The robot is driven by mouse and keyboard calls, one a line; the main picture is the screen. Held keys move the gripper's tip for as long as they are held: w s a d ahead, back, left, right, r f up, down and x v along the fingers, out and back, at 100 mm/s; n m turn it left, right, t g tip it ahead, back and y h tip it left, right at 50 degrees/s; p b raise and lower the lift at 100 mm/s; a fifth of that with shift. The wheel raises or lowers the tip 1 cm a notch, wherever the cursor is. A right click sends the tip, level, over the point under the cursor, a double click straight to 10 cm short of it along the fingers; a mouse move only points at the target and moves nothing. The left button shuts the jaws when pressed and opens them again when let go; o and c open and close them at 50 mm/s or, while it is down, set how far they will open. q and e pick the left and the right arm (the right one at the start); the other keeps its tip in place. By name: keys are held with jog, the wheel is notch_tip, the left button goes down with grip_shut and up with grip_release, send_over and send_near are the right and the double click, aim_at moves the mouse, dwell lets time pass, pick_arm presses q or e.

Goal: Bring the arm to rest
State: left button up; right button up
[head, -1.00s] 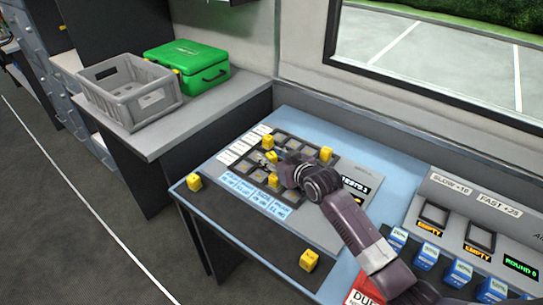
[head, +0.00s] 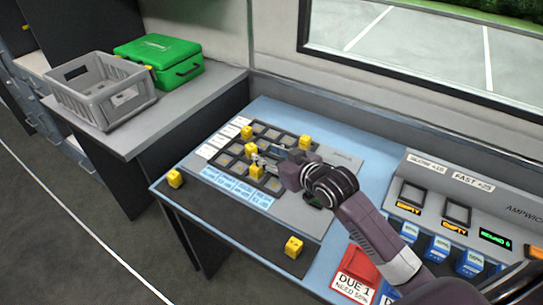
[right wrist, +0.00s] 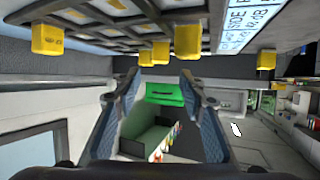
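My right arm (head: 370,230) reaches in from the lower right over the blue-topped desk (head: 267,108). Its gripper (head: 264,162) is above the dark grid panel (head: 283,137), close to a yellow cube (head: 257,171). In the right wrist view the gripper (right wrist: 158,80) has its two fingers apart with nothing held between them. Several yellow cubes sit on the grid, among them one at its back corner (head: 247,132) and one at its right side (head: 305,142). My left gripper is not in view.
One yellow cube (head: 174,178) lies at the desk's left corner and another (head: 293,247) on the dark front strip. A grey crate (head: 100,98) and a green case (head: 160,60) stand on the side counter. A console (head: 440,205) with blue blocks stands at right.

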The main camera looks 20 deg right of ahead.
jog(key=shift+v, duration=0.85)
